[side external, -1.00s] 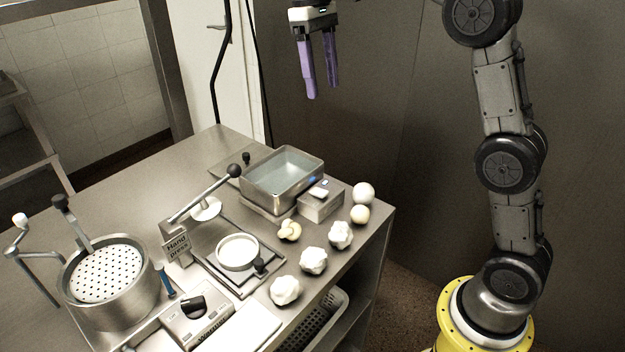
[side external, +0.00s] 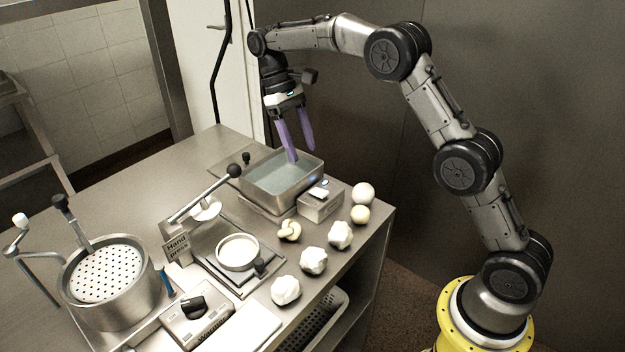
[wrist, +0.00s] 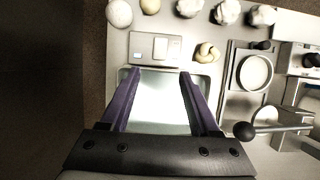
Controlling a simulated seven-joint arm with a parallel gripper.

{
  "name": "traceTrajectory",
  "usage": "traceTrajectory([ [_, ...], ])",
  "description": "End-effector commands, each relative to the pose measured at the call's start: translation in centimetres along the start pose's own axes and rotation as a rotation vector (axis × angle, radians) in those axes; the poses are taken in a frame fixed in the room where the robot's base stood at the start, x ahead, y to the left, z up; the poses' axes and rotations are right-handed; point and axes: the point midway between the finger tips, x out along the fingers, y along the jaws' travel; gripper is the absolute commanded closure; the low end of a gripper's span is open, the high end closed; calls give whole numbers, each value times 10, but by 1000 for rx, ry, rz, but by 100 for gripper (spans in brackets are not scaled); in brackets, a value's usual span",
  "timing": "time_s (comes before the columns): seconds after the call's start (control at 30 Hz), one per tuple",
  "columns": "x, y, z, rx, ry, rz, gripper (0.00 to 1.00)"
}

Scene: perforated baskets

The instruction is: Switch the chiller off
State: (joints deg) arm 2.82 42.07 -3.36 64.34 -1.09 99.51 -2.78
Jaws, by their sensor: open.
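The chiller appears to be the steel basin of pale liquid (side external: 272,195) with a small steel switch box (side external: 318,208) at its front right corner. A pale rocker-like switch (side external: 320,193) and a small blue-lit spot show on the box top. In the wrist view the box (wrist: 138,56) lies just beyond the fingertips, with a light panel (wrist: 160,48) on it; the switch's position is too small to tell. My gripper (side external: 301,154) points down over the basin, its purple fingers apart and empty. In the wrist view my gripper (wrist: 159,73) frames the basin.
White lumps (side external: 313,261) and round balls (side external: 363,193) lie along the table's front edge, with a knotted piece (side external: 289,230) near the box. The hand press (side external: 205,208) with its raised lever and the perforated pot (side external: 110,280) stand to the left.

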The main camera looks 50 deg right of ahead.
Motion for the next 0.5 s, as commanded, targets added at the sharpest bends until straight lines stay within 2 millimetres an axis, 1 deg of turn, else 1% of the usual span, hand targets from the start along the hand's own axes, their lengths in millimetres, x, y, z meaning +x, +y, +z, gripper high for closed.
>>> traceTrajectory([
  [0.3, 56, 0, 1, 1, -3, 0, 38],
  [0.4, 71, 0, 1, 1, -2, 0, 38],
  [0.5, 81, 0, 1, 1, -1, 0, 38],
])
